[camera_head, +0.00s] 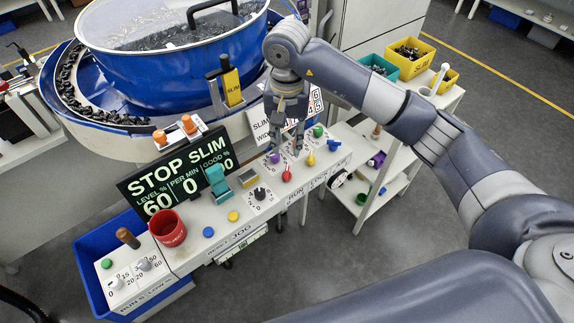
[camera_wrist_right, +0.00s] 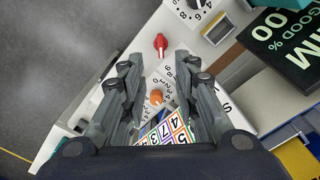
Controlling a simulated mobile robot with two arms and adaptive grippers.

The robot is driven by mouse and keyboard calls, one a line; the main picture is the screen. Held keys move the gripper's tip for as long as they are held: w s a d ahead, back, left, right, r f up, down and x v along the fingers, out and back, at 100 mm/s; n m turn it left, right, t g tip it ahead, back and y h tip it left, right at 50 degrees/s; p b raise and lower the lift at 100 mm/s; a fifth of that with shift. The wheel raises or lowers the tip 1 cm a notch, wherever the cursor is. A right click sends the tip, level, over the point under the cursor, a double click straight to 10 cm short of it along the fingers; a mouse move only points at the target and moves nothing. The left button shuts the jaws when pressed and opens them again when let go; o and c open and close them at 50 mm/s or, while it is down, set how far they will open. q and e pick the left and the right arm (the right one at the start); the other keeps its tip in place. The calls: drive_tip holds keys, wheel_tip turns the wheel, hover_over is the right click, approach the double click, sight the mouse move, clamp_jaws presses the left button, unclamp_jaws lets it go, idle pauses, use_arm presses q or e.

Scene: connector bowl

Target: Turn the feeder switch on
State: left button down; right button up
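My right gripper (camera_head: 286,150) comes down over the right part of the control panel. In the wrist view my right gripper (camera_wrist_right: 157,64) is open and empty, its fingers apart on either side of an orange knob (camera_wrist_right: 156,97). A red switch (camera_head: 287,175) stands just in front of the fingers, above a label reading RUN; the wrist view shows the red switch (camera_wrist_right: 160,42) just beyond the fingertips. I cannot tell for sure which control is the feeder switch. My left gripper is not in view.
A purple knob (camera_head: 273,157), yellow knob (camera_head: 311,159), green button (camera_head: 318,131) and blue knob (camera_head: 334,146) crowd around the gripper. The blue bowl feeder (camera_head: 165,75) is behind.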

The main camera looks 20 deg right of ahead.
sight(287, 171)
wheel_tip(287, 171, down, 9)
drive_tip(key=p, duration=0.2)
drive_tip(key=shift+s+a+f+p, duration=0.1)
drive_tip(key=shift+f+p, duration=0.1)
drive_tip(key=shift+p, duration=0.2)
drive_tip(key=shift+f, duration=0.6)
clamp_jaws()
